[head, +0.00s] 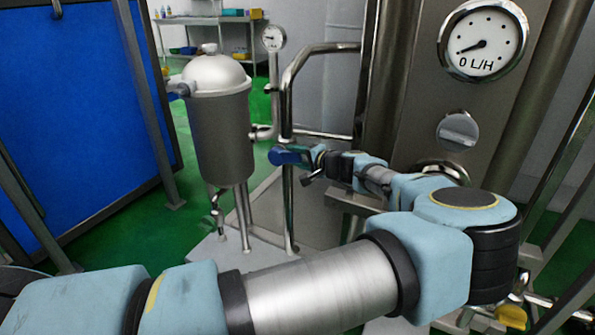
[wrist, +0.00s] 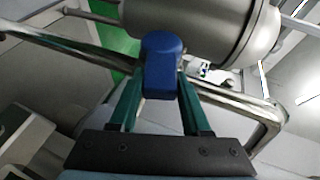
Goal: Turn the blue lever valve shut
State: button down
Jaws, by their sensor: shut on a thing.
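The blue lever (head: 287,156) of the valve shows in the head view beside the vertical steel pipe, just below the bend, lying roughly level. In the wrist view the blue lever (wrist: 162,66) stands between the tips of the two green fingers. My gripper (wrist: 161,84) is shut on it, one finger on each side. In the head view my gripper (head: 309,160) reaches the lever from the right. The valve body under the lever is mostly hidden, so I cannot tell how far it is turned.
A steel filter vessel (head: 222,135) on legs stands left of the lever. A bent steel pipe (head: 288,85) rises close by. A flow dial (head: 483,42) reads about 0 L/H on the panel, above a grey knob (head: 458,131). A blue panel (head: 75,110) stands at left.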

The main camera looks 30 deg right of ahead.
notch_tip(320, 180, down, 2)
jog(key=t+b, duration=0.2)
jog(key=b, duration=0.1)
jog(key=shift+s+m+y, duration=0.1)
jog(key=shift+m+y, duration=0.2)
jog(key=shift+m, duration=0.1)
jog(key=shift+f+t+b, duration=0.2)
jog(key=shift+t+b, duration=0.4)
jog(key=shift+b, duration=0.45)
jog(key=shift+m, duration=0.3)
jog(key=shift+c, duration=1.8)
grip_release()
jog(key=shift+s+r, duration=0.1)
jog(key=s+d, duration=0.1)
jog(key=s, duration=0.9)
jog(key=shift+s, duration=0.25)
jog(key=shift+d, duration=0.1)
jog(key=shift+w, duration=0.1)
